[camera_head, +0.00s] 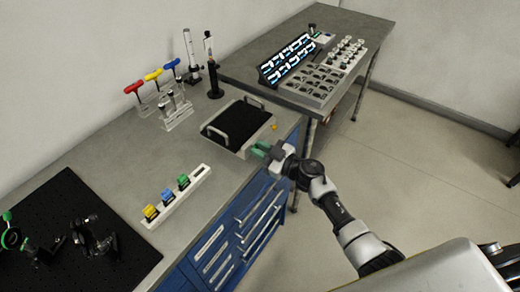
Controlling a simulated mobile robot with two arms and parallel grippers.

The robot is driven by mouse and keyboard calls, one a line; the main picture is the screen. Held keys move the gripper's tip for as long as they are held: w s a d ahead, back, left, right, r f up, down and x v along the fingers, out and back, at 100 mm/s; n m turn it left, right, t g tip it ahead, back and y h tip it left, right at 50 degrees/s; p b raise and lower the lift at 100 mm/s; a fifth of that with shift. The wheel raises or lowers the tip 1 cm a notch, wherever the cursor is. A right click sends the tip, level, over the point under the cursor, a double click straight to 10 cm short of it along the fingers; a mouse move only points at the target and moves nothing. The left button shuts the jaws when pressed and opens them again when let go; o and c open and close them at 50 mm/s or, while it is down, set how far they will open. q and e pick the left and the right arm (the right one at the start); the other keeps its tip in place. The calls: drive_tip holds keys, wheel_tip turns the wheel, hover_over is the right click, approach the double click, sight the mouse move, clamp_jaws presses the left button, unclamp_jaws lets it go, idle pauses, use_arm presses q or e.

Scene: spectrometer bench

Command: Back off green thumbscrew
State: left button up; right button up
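A green knob (7,216), which looks like the green thumbscrew, shows at the far left edge. It sits above a green-ringed dark part (12,239) on the black mat (95,275). Dark optical mounts (95,238) stand on the mat to its right. My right gripper (259,149) is over the front edge of the bench, beside the black-topped tray and far from the knob. Green pieces show at its tip; I cannot tell whether they are its fingers or something held. My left gripper is not in view.
A white rack (176,208) holds yellow, blue and green blocks. Red, yellow and blue T-handle tools (153,75) stand behind it. A black-topped tray with handles (236,125) is near my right gripper. A second table (250,62) carries racks of small parts. Bare bench lies around the rack.

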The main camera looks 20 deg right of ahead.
clamp_jaws()
